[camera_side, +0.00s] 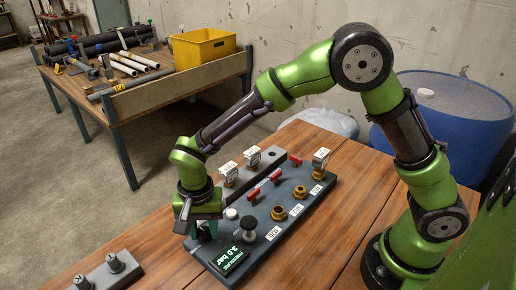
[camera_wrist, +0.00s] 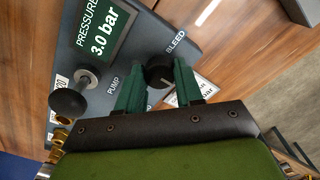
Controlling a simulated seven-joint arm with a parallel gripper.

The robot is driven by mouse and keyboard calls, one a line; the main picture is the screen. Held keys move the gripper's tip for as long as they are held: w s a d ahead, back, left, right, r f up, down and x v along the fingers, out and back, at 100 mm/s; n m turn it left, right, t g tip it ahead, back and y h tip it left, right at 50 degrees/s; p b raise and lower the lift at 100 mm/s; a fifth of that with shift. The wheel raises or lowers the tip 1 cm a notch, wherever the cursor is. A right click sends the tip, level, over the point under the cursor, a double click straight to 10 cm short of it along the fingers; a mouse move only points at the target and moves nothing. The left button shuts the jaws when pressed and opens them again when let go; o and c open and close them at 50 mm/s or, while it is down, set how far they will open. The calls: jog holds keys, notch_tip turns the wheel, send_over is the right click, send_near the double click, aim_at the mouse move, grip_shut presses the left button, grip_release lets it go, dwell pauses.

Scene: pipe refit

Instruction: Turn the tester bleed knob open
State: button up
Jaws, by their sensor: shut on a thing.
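The black bleed knob (camera_wrist: 159,71) sits on the grey tester panel (camera_side: 262,240) beside the printed word BLEED in the wrist view. My gripper (camera_wrist: 159,82) has its two green fingers on either side of the knob, shut on it. A pale mark shows on the knob's face. In the side view my gripper (camera_side: 201,231) is low at the near left end of the panel, and its fingers hide the knob. The pressure display (camera_side: 233,257) reads 3.0 bar, and it also shows in the wrist view (camera_wrist: 104,36).
The black pump handle (camera_side: 249,224) stands close to my gripper. Brass fittings (camera_side: 279,213) and red levers (camera_side: 253,195) line the panel further back. A grey block with two knobs (camera_side: 109,272) lies at the front left. Bare wooden bench (camera_side: 155,245) lies between.

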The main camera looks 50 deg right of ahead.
aim_at(204, 231)
jog(key=n, duration=1.3)
jog(key=shift+n, duration=0.3)
jog(key=shift+r+n, duration=0.1)
jog(key=shift+n, duration=2.1)
jog(key=o, duration=1)
jog(key=shift+o, duration=0.2)
notch_tip(204, 231, up, 17)
